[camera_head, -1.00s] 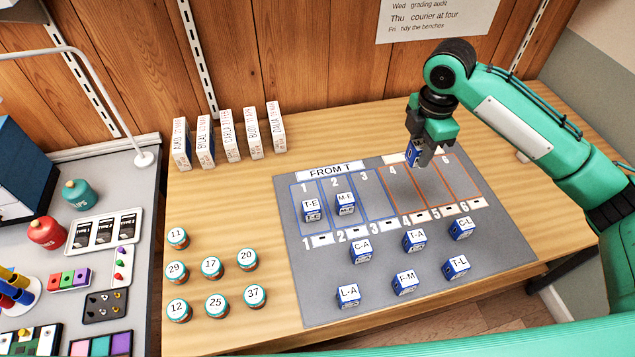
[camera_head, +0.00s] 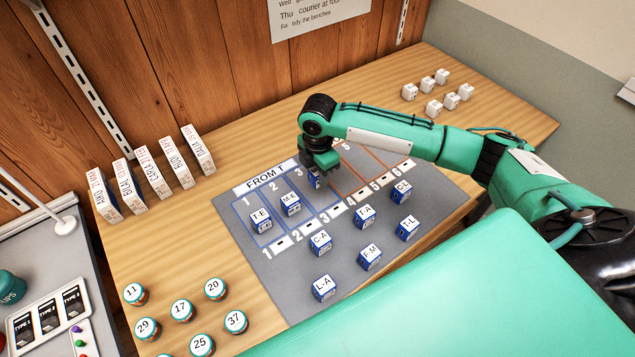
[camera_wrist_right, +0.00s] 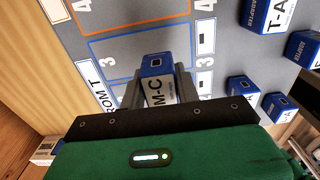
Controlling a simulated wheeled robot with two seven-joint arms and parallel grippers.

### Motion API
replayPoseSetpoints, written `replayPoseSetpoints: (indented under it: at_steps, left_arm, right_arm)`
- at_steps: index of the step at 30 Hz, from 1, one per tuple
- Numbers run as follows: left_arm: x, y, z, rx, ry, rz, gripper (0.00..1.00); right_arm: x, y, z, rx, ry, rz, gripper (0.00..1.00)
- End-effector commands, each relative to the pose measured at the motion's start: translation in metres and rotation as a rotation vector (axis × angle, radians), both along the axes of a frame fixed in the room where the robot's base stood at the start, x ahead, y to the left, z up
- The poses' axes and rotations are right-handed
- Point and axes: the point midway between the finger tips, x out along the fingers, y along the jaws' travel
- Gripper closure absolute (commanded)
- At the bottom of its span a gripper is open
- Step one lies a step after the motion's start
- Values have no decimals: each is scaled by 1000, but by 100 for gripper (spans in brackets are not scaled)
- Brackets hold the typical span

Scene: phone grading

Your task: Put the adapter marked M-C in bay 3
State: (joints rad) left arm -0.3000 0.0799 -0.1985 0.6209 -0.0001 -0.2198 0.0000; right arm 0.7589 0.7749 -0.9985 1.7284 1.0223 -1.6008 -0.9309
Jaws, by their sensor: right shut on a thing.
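My right gripper (camera_head: 318,166) is shut on a blue and white adapter (camera_head: 315,181). In the right wrist view the adapter reads M-C (camera_wrist_right: 157,88), and it sits between the two fingers (camera_wrist_right: 158,98). The gripper is over blue-outlined bay 3 (camera_head: 324,202) on the grey mat, with that bay's printed 3s on either side in the wrist view. I cannot tell whether the adapter touches the mat. Adapters T-E (camera_head: 260,221) and M-E (camera_head: 291,204) stand in bays 1 and 2. My left gripper is not in view.
Adapters C-A (camera_head: 320,243), T-A (camera_head: 365,216), C-L (camera_head: 401,192), T-L (camera_head: 407,228), F-M (camera_head: 369,257) and L-A (camera_head: 324,288) stand on the mat in front of the bays. Numbered jars (camera_head: 181,310) are at front left, and small white blocks (camera_head: 434,107) at back right.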

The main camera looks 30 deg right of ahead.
Motion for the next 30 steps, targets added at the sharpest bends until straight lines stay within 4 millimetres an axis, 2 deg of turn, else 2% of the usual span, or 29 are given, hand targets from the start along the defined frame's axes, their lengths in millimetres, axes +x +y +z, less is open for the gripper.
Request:
replayPoseSetpoints:
  at_steps: [7, 14, 25, 26, 28, 30]
  left_arm:
    - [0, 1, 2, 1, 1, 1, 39]
    - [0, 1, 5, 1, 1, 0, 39]
    - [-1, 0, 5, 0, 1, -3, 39]
    - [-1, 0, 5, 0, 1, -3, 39]
    - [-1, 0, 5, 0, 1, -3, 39]
    - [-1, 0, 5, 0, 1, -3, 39]
  right_arm:
    - [0, 0, -19, 0, 0, -1, 90]
    - [0, 0, -50, 0, 0, 0, 90]
    - [0, 0, -54, 1, -1, 0, 90]
    - [0, 0, -54, 1, -1, 0, 62]
    - [0, 0, -54, 0, -1, 0, 48]
    - [0, 0, -54, 0, -2, 0, 46]
